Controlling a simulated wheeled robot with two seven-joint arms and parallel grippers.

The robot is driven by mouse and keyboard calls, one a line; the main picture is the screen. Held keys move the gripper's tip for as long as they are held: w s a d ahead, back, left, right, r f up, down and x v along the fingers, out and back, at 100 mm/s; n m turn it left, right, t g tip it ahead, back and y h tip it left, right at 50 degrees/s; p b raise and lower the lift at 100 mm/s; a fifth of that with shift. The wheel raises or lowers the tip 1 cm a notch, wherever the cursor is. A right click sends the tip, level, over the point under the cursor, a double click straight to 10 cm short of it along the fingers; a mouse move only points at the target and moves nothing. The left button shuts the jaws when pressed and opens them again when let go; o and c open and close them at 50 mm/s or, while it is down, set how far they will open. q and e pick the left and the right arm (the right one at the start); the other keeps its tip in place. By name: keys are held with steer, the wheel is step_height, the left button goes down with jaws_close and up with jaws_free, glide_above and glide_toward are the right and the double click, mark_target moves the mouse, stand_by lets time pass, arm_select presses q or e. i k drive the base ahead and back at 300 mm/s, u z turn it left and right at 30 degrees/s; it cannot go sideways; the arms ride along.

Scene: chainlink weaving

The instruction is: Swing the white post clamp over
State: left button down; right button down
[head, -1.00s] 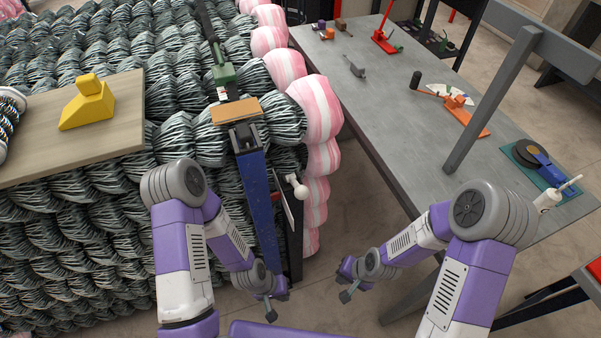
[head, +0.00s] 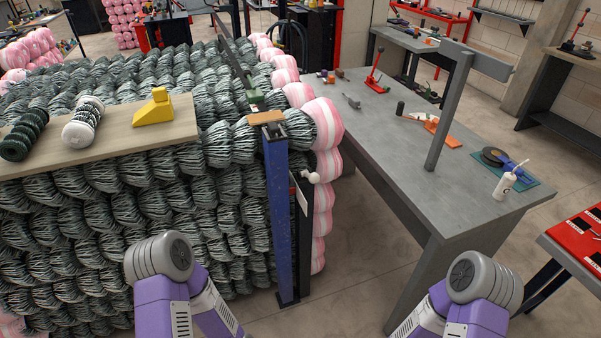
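A blue upright post (head: 281,225) stands at the right front corner of the stacked coils, with a tan block (head: 266,117) at its top. Beside it is a dark upright (head: 305,245) with a pale plate (head: 302,198). A small white ball knob (head: 314,177) sticks out near its top, to the right of the blue post; it looks like the end of the white post clamp's handle. The rest of the clamp is too small to make out. Both my arms come in at the bottom, below and apart from the post. Both grippers are below the picture edge.
A grey workbench (head: 425,175) stands to the right, with a grey upright frame (head: 449,115) and a white bottle (head: 504,185). A wooden board (head: 95,138) with spools and a yellow block lies on the coils. Open floor (head: 355,245) lies between post and bench.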

mark_target(314, 178)
steer(key=u, duration=0.4)
steer(key=i, duration=0.7)
steer(key=z, duration=1.2)
